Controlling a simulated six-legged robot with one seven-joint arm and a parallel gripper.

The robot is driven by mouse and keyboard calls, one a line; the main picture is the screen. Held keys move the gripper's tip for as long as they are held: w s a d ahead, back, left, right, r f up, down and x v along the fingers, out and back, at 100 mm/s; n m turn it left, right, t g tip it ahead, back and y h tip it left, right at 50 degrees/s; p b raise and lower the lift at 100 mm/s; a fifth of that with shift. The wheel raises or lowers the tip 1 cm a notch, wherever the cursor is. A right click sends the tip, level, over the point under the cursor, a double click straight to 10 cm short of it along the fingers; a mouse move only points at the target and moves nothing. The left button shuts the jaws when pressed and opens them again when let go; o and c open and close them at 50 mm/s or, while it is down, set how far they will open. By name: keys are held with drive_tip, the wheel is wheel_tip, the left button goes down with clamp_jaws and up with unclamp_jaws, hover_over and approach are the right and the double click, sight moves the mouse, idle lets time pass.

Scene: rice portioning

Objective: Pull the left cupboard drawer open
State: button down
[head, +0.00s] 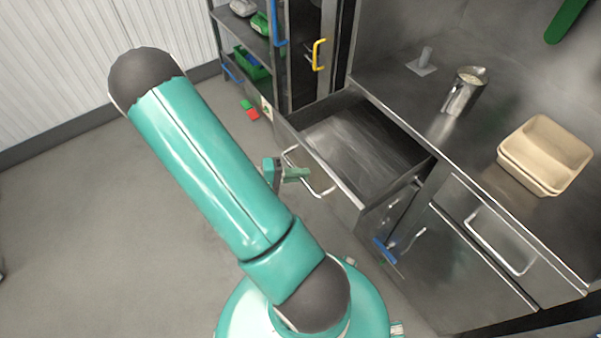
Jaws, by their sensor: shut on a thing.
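The left cupboard drawer (345,185) stands pulled out from under the steel counter, and its bare metal inside shows. Its bar handle (322,191) runs along the front face. My gripper (297,175) is at the left part of this handle and is shut on it. My arm hides part of the gripper and the floor behind it.
A metal jug (464,92) with pale contents and beige stacked trays (545,150) stand on the counter (420,105). The right drawer (500,240) is shut. A shelf unit (262,48) with a green crate is behind. Grey floor (90,230) is clear at left.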

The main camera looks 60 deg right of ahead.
drive_tip(key=c, duration=1.5)
unclamp_jaws()
drive_tip(key=v, duration=1.3)
drive_tip(key=shift+w+a+r, duration=0.2)
drive_tip(key=shift+w+a, duration=0.05)
drive_tip(key=shift+w, duration=0.05)
drive_tip(key=s+a+r+n+t+y, duration=0.2)
drive_tip(key=a+r+n+t+y, duration=0.2)
drive_tip(key=a+r+t, duration=0.4)
drive_tip(key=s+a+r+n+t+y, duration=0.2)
drive_tip(key=a+r+n+t+y, duration=0.2)
drive_tip(key=r, duration=1.5)
drive_tip(key=a+t+y, duration=0.3)
drive_tip(key=a+t, duration=0.2)
drive_tip(key=a, duration=0.2)
drive_tip(key=shift+a+r, duration=0.35)
drive_tip(key=shift+a, duration=0.05)
